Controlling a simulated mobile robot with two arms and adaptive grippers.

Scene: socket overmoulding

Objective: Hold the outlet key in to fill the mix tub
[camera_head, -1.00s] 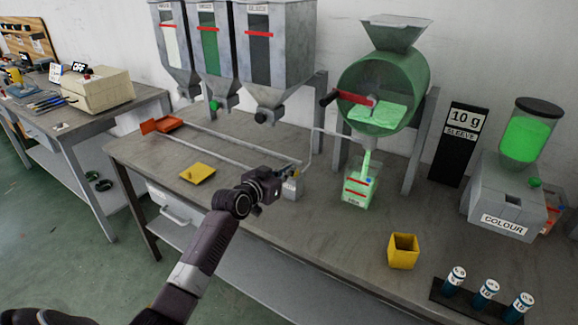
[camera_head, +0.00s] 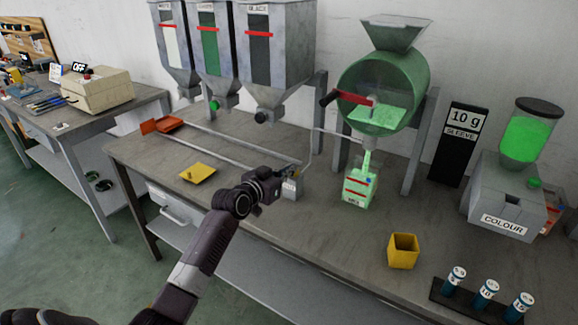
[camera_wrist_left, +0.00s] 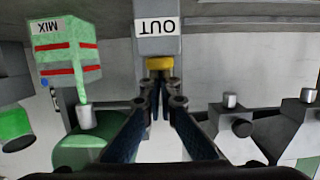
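The mix tub (camera_head: 357,190), with red bands, stands under the green drum's (camera_head: 385,85) spout, and a green stream (camera_head: 366,160) runs into it. The tub looks green up to about its top. In the left wrist view, which is upside down, the tub (camera_wrist_left: 70,58) carries a MIX label. The outlet box (camera_wrist_left: 157,28) is labelled OUT and has a yellow key (camera_wrist_left: 159,63). My left gripper (camera_wrist_left: 161,82) has its fingertips together at the key, seemingly against it; the exact contact is hidden. The outlet box (camera_head: 292,188) is partly behind that gripper (camera_head: 272,190) in the head view. My right gripper is out of view.
A yellow cup (camera_head: 403,252) and several blue-green vials (camera_head: 487,291) stand at the front right. A colour dispenser (camera_head: 507,195) stands at the right. Hoppers (camera_head: 272,55) hang behind my left gripper. A yellow tray (camera_head: 197,173) lies left of it.

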